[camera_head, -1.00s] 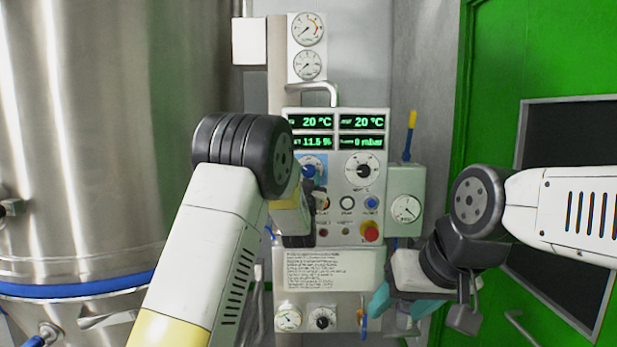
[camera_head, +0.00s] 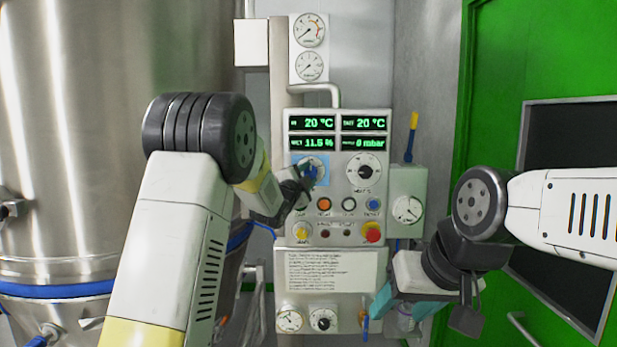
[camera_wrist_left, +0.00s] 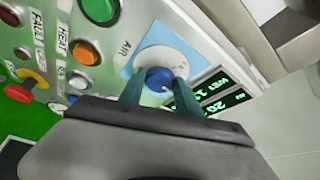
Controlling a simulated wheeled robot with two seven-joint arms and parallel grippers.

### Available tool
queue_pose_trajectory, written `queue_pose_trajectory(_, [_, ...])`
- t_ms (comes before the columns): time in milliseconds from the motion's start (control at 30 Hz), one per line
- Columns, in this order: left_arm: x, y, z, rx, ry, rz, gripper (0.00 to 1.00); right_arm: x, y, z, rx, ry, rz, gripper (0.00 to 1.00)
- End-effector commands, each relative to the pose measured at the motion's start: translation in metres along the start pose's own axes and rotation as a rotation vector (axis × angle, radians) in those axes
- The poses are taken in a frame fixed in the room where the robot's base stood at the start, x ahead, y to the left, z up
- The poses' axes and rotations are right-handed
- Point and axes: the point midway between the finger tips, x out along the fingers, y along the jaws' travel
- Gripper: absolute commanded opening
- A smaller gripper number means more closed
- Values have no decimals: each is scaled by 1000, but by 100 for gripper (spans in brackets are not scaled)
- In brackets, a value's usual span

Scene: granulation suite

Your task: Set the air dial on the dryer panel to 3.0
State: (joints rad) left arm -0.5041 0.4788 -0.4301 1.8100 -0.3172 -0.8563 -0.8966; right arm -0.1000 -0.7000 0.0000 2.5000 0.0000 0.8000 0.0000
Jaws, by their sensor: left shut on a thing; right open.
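The dryer panel (camera_head: 337,228) stands upright in the middle of the head view. Its air dial (camera_head: 311,170) has a blue knob on a pale scale with a blue surround. The dial also shows in the left wrist view (camera_wrist_left: 160,60), labelled AIR. My left gripper (camera_head: 308,177) is shut on the blue knob (camera_wrist_left: 158,80), with one finger on each side. The fingers and hand hide part of the scale, so the setting cannot be read. My right gripper (camera_head: 378,304) is open, low at the right of the panel and away from the dial.
The heat dial (camera_head: 363,170) is just right of the air dial. Buttons and a red emergency knob (camera_head: 372,232) lie below. A small gauge box (camera_head: 407,180) is at the panel's right side. A steel vessel (camera_head: 75,120) fills the left. A green door (camera_head: 540,60) is at right.

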Motion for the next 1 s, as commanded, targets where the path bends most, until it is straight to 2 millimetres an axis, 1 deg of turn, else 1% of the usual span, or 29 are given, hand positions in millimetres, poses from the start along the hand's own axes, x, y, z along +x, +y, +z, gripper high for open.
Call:
queue_pose_trajectory(700, [1, -5, -3, 621, 2, 258, 0, 0, 0, 0, 0, 0, 0, 56])
queue_pose_trajectory(1000, [1, -6, -4, 815, 1, 340, 0, 0, 0, 0, 0, 0, 0, 56])
